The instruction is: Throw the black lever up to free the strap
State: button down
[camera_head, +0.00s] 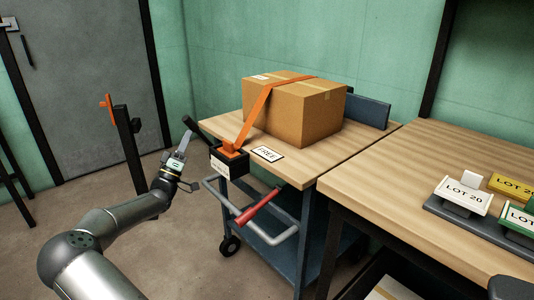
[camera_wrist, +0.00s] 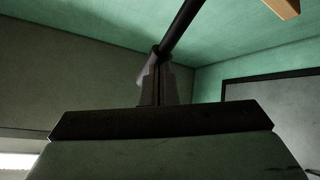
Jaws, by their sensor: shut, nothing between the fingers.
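A cardboard box (camera_head: 295,110) sits on the wooden cart top, with an orange strap (camera_head: 256,112) over it. The strap runs down to a black block with an orange part (camera_head: 230,158) at the cart's near left corner. The black lever (camera_head: 197,128) slants up and left from this block. My gripper (camera_head: 186,136) is shut and empty, pointing up close to the lever's outer end. In the wrist view the shut fingers (camera_wrist: 156,68) point at the black lever (camera_wrist: 182,25), which rises to the upper right from their tips. I cannot tell if they touch it.
A FREE label (camera_head: 267,153) lies on the cart top. A red grip (camera_head: 257,207) and grey handle bar (camera_head: 283,237) stick out below. A dark post with an orange piece (camera_head: 126,140) stands left. A wooden bench with lot signs (camera_head: 463,196) adjoins at right.

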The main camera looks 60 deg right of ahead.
jog(key=a+f+b, duration=0.1)
jog(key=w+a+f, duration=0.1)
jog(key=a+f, duration=0.1)
jog(key=shift+a+f+b, duration=0.1)
jog(key=shift+f+b, duration=0.15)
jog(key=shift+b, duration=0.15)
dwell(0.7)
